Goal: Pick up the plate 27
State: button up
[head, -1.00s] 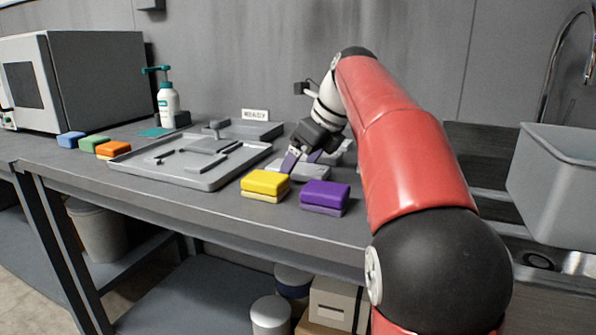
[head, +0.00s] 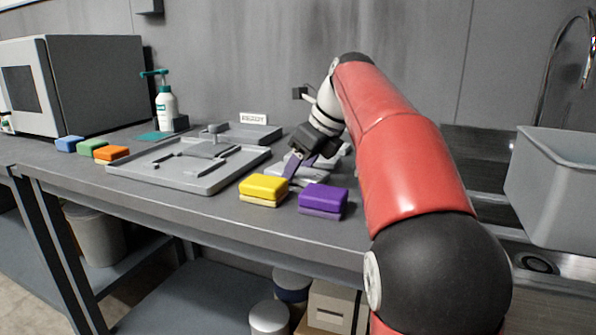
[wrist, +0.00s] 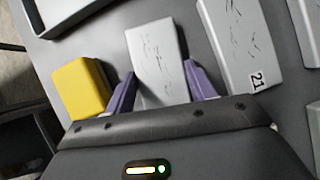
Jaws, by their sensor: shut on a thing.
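My gripper (head: 299,166) is over the bench behind the yellow and purple blocks. In the wrist view its two purple fingers (wrist: 160,88) are closed on a light grey plate (wrist: 157,52) with dark scratch marks. No number shows on the held plate; its near end is hidden by the gripper. Another grey plate (wrist: 236,42) lies just to the right, with a label that looks like 21. In the head view the grey plates (head: 328,163) are partly hidden by my gripper, so I cannot tell them apart well.
A yellow block (head: 263,187) and a purple block (head: 323,198) stand close in front. A shallow grey tray (head: 200,182) lies to the left, with a labelled tray (head: 245,135) behind it. A grey bin (head: 555,190) stands by the sink at right.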

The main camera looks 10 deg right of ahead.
aim_at(300, 171)
jog(key=shift+r, duration=0.15)
jog(key=shift+r, duration=4.95)
